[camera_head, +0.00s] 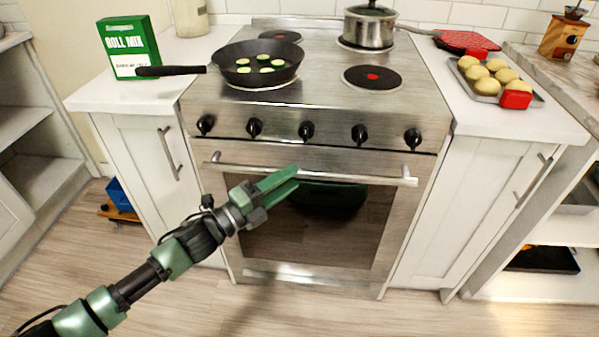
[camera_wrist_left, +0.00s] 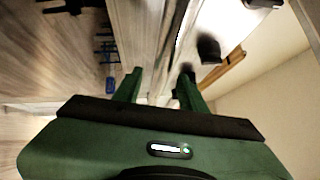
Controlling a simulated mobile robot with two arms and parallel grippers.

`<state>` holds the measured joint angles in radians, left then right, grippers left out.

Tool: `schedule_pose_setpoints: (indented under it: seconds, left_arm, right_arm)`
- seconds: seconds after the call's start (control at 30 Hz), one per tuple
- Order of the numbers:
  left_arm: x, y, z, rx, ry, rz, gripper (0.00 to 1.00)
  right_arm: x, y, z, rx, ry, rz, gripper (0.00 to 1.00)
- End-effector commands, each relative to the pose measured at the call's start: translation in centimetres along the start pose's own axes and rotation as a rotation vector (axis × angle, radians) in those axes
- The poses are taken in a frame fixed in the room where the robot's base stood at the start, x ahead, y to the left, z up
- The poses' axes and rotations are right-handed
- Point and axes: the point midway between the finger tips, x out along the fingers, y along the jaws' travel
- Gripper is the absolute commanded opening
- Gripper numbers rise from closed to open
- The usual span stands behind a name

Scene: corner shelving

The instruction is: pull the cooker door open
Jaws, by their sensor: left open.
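The steel cooker (camera_head: 420,110) stands between two white cabinets. Its door (camera_head: 380,230) looks shut, with a dark window and a steel bar handle (camera_head: 365,179) across the top. My left gripper (camera_head: 296,177) is in front of the door near the middle of the handle, with its green fingers apart and pointing up and right. It hides part of the handle; I cannot tell whether it touches it. The left wrist view shows the open fingers (camera_wrist_left: 158,88) with pale and metallic surfaces between and beyond them. My right gripper is not in view.
A black pan (camera_head: 257,75) with green slices and a steel pot (camera_head: 369,28) sit on the hob. Several black knobs (camera_head: 306,131) line the front above the handle. A tray of buns (camera_head: 490,82) is on the right counter. The floor before the cooker looks clear.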

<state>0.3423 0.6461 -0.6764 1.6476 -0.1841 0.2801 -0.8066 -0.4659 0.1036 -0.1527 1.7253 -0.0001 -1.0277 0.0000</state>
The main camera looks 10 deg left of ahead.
Motion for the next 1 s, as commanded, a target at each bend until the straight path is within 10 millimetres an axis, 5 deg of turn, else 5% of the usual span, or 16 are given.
schedule_pose_setpoints:
  seconds: [0.23, 0.57, 0.73, 1.0]
  left_arm:
    - [3.3, 0.0, 0.0, -0.002, -0.001, -0.001, 0.41]
    - [3.8, 0.0, 0.0, -0.002, -0.001, 0.001, 0.41]
    - [3.8, 0.0, 0.0, -0.002, -0.001, 0.001, 0.03]
    - [3.8, 0.1, 0.0, -0.003, -0.001, 0.001, 0.00]
  right_arm:
    - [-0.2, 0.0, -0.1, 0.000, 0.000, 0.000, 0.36]
    - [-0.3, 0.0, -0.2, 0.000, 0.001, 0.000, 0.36]
    - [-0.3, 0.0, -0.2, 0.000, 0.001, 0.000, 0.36]
    - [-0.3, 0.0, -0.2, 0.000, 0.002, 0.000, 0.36]
